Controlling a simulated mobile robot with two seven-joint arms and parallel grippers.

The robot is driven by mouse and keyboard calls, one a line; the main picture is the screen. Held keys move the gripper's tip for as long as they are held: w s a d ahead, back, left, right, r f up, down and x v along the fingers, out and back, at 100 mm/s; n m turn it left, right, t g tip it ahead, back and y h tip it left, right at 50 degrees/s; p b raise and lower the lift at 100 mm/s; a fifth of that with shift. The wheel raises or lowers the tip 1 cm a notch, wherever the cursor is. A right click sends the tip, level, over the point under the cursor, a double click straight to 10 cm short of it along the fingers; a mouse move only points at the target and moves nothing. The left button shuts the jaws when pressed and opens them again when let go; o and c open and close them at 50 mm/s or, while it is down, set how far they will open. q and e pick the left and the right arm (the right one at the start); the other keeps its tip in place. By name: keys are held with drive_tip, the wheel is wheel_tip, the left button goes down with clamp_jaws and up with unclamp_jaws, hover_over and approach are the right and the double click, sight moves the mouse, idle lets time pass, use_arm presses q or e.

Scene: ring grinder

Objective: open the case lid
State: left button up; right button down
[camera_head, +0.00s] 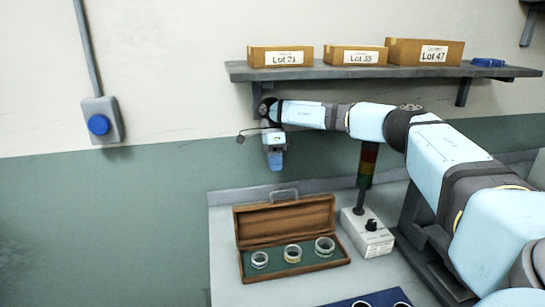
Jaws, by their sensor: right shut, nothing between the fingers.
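The wooden case (342,251) sits on the grey bench with its lid (285,219) standing up at the back, so the case is open. A metal carry handle (284,194) shows just behind the top of the lid. Three rings stand in the green-lined base: a left ring (259,267), a middle ring with a yellowish band (292,260) and a right ring (325,252). My right gripper (276,165) is shut and empty, pointing down above the handle and apart from the case. My left gripper is not in view.
A control box with a black knob (367,240) and a signal light (367,165) stand right of the case. A blue mat (350,303) with rings is at the front edge of view. A wall shelf (400,72) with boxes is above my arm.

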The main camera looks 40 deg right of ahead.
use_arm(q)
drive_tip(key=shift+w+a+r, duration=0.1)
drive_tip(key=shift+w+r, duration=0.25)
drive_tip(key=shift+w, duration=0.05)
use_arm(e)
drive_tip(key=shift+x, duration=2.8)
drive_tip(key=shift+w, duration=0.1)
use_arm(q)
drive_tip(key=shift+p, duration=0.35)
use_arm(e)
drive_tip(key=shift+s+a+r+t+h+p, duration=0.7)
drive_tip(key=shift+s+a+r+t+p, duration=0.65)
drive_tip(key=shift+s, duration=1.6)
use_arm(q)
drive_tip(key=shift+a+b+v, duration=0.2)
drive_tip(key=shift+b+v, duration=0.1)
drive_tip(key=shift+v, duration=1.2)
use_arm(e)
wheel_tip(320, 180, up, 7)
drive_tip(key=w, duration=0.1)
